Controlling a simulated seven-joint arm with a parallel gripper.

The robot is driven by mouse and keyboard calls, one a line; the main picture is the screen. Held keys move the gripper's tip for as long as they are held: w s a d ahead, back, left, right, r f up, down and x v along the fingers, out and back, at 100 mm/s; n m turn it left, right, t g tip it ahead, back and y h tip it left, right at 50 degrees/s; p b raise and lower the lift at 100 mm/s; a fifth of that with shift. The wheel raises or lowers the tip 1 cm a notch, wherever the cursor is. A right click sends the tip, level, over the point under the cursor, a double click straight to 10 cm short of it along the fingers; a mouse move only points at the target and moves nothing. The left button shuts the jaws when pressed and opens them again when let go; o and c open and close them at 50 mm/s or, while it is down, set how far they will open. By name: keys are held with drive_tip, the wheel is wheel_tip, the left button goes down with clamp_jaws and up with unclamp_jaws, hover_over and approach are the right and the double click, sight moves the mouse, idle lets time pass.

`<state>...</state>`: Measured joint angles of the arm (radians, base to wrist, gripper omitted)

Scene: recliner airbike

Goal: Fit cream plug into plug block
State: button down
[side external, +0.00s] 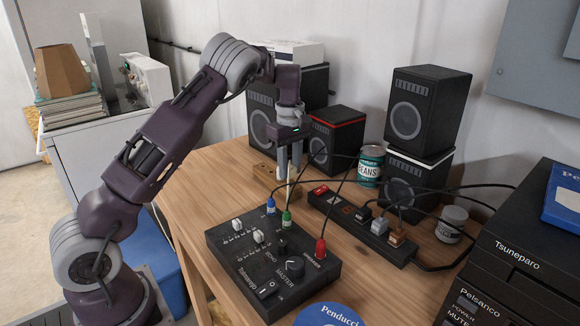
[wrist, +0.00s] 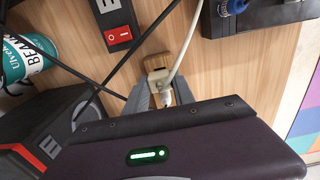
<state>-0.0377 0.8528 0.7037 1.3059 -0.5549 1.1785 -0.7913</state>
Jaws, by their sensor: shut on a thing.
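My gripper (side external: 290,160) points down over the table and is shut on the cream plug (wrist: 167,98). In the wrist view the gripper's grey fingers (wrist: 155,98) grip the plug from both sides, and its cream cable (wrist: 187,48) runs up and to the right. The wooden plug block (side external: 266,183) stands on the table just below and left of the fingers in the side view. Part of its top (wrist: 156,61) shows beyond the plug in the wrist view. The fingers hide part of the block, and I cannot tell whether the plug touches it.
A black mixer (side external: 262,290) with blue, green and red plugs stands in front. A black power strip (side external: 345,215) with a red switch lies to the right. Dark cables arch close to the gripper. Speakers (side external: 338,138) and a bean can (side external: 370,165) stand behind.

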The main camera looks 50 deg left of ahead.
sight(290, 167)
drive_tip(key=shift+f, duration=1.35)
drive_tip(key=c, duration=1)
unclamp_jaws()
drive_tip(key=shift+o, duration=0.2)
wheel_tip(290, 167, up, 7)
drive_tip(key=shift+f, duration=0.2)
drive_tip(key=shift+r, duration=0.25)
